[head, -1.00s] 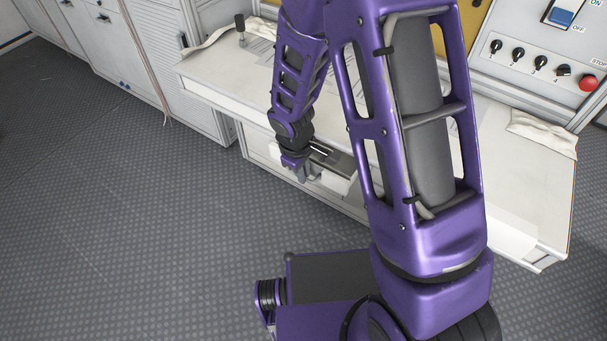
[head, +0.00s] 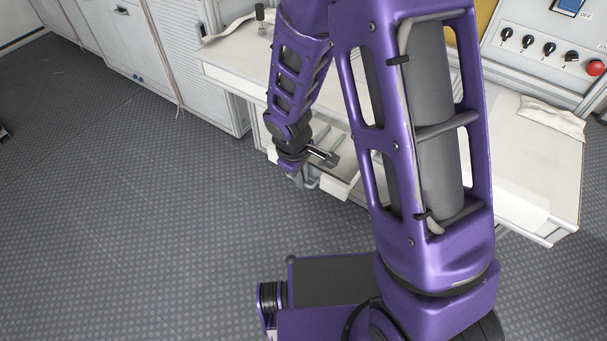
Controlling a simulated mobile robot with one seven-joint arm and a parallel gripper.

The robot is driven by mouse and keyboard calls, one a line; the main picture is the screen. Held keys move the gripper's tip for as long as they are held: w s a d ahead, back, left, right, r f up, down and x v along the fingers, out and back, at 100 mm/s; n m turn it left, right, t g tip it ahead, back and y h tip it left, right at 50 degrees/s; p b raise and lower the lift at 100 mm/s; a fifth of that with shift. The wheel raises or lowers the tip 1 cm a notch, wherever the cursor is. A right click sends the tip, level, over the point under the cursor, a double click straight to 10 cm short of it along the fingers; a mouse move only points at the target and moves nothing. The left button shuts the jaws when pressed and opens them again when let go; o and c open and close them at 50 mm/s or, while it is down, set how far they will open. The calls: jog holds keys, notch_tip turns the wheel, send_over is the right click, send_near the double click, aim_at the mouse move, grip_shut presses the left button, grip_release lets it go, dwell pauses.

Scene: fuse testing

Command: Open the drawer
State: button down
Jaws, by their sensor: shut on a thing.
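The drawer (head: 336,188) is white and sits under the front of the white workbench in the head view. It stands partly pulled out, and some of its light interior shows behind its front. My purple arm reaches down to it, and my gripper (head: 303,181) is at the left part of the drawer front. The gripper is shut on the drawer's handle, which is mostly hidden by the fingers and wrist. My large upper arm link hides the right side of the drawer.
The white workbench (head: 228,66) carries cloths and a small dark-topped tool (head: 261,17). A control panel with black knobs and a red button (head: 594,68) stands at the back right. Grey cabinets (head: 205,95) line the left. The dark floor (head: 130,230) before the bench is clear.

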jog(key=shift+s+a, duration=0.3)
jog(key=shift+s, duration=0.2)
jog(key=c, duration=1.2)
grip_release()
notch_tip(320, 180, up, 17)
jog(key=s+a+p, duration=0.2)
jog(key=p, duration=0.2)
jog(key=shift+s, duration=0.2)
jog(key=shift+w+r, duration=0.1)
